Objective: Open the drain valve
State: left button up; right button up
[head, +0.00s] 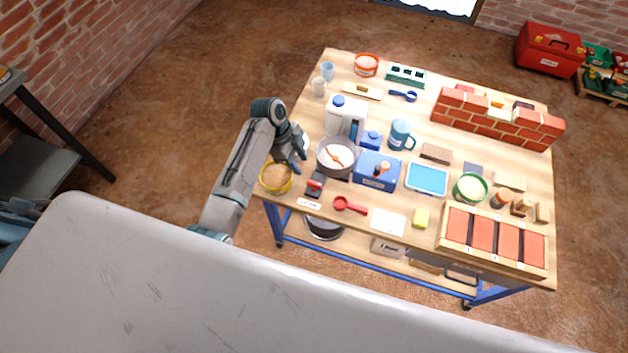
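My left arm reaches in from the left over the workbench's left edge. My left gripper (299,163) is small and dark, pointing down between the yellow-rimmed tub (276,179) and the grey mixing bowl (337,157). I cannot tell whether its fingers are apart or touch anything. A white container with a blue cap (346,117) stands behind the bowl. A blue box (377,171) with a small orange-and-black part on top stands right of the bowl. I cannot make out which part is the drain valve. My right gripper is out of view.
The wooden workbench (455,89) is crowded. A blue mug (400,134), red scoop (350,205), blue tray (427,179) and green-rimmed bowl (470,187) stand on it. A small brick wall (497,122) is at the back right, a brick crate (493,268) at the front right.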

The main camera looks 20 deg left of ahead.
aim_at(313, 183)
pick_arm(q)
jog(key=p+x, duration=0.1)
jog(key=x, duration=0.9)
jog(key=shift+w+d+f, duration=0.1)
jog(key=shift+d+f, duration=0.1)
jog(key=shift+f, duration=0.1)
jog(key=shift+c, duration=0.5)
grip_shut()
